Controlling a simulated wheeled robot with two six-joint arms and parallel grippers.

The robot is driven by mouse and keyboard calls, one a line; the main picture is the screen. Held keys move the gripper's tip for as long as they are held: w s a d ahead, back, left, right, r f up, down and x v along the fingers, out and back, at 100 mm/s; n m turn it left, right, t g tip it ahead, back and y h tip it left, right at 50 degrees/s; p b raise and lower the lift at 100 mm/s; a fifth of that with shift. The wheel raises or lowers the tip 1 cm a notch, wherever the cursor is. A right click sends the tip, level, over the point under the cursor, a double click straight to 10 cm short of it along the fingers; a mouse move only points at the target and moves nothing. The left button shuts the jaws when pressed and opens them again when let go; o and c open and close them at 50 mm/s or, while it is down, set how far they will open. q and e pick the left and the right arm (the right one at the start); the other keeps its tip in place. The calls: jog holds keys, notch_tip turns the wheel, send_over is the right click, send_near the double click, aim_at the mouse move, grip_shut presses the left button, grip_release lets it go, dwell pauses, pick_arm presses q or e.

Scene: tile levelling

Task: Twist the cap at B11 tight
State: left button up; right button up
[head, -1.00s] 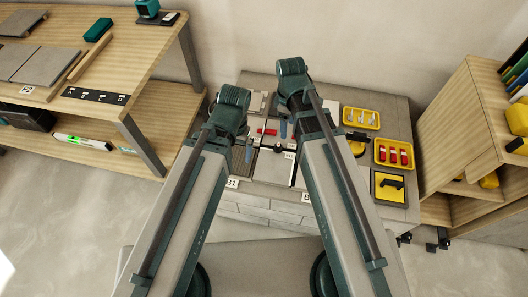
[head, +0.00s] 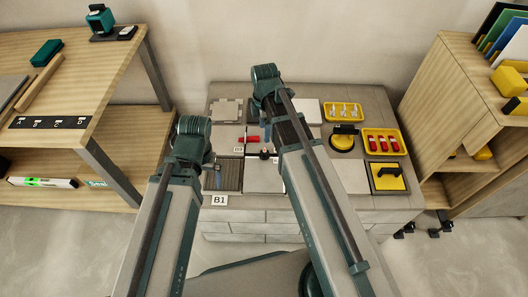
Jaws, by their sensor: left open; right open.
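The tiled work table (head: 395,205) stands ahead of me in the head view. A small dark cap (head: 264,154) stands at a seam between tiles near its middle. Small white labels sit nearby, too small to read, so I cannot tell which spot is B11. My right gripper (head: 267,133) is open above the tiles, just behind the dark cap in the picture and partly hidden by my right arm. My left gripper (head: 217,178) is open over the dark ribbed patch at the front left, partly hidden by its arm.
A B1 label (head: 219,200) is at the front edge. Wooden shelves (head: 95,110) flank the table.

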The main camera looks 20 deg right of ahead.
aim_at(264, 150)
pick_arm(q)
notch_tip(264, 150, down, 12)
jog(key=b, duration=1.1)
jog(key=shift+f+b, duration=0.25)
jog(key=shift+b, duration=0.15)
pick_arm(e)
notch_tip(264, 150, down, 12)
jog(key=shift+f, duration=0.25)
grip_shut()
